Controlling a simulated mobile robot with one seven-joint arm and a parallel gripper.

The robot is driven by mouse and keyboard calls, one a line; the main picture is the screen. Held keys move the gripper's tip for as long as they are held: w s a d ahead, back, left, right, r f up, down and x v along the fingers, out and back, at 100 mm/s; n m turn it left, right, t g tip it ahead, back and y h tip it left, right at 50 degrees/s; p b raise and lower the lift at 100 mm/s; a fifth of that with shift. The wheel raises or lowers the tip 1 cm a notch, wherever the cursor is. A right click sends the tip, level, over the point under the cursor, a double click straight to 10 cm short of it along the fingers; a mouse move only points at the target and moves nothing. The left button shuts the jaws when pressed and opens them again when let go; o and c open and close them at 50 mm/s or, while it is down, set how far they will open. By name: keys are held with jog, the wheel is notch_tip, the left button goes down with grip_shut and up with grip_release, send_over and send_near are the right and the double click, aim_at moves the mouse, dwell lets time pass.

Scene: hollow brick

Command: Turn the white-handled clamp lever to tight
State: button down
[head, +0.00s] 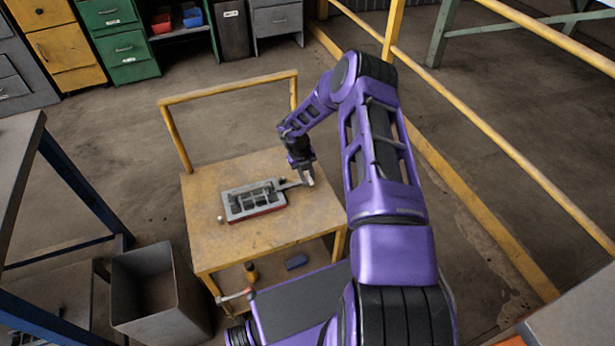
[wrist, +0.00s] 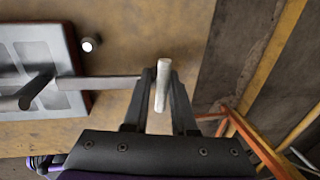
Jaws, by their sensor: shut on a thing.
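The clamp fixture (head: 240,207), a grey metal frame on a red base, lies on the wooden top of a small cart. In the wrist view part of its pale plate (wrist: 38,38) shows at the left. The lever's grey arm (wrist: 100,82) runs from the fixture to the right, ending at an upright white handle (wrist: 162,85). The handle stands between the fingers of my gripper (wrist: 163,95), which is shut on it. In the head view my gripper (head: 305,178) is at the right end of the cart top, with the white handle tip (head: 311,182) just showing.
The cart top (head: 215,245) has a yellow rail (head: 230,87) along its back. A small white-topped knob (wrist: 88,44) is near the fixture. A grey open bin (head: 150,290) stands left of the cart. Yellow floor railings (head: 480,130) run along the right. The cart top's front is clear.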

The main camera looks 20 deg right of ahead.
jog(key=shift+w+r, duration=0.1)
jog(key=c, duration=0.7)
grip_release()
jog(key=shift+c, duration=0.2)
jog(key=a+r+p, duration=0.1)
jog(key=a+r, duration=0.2)
jog(key=r, duration=1.4)
jog(key=shift+a+p, duration=0.2)
jog(key=shift+p, duration=0.1)
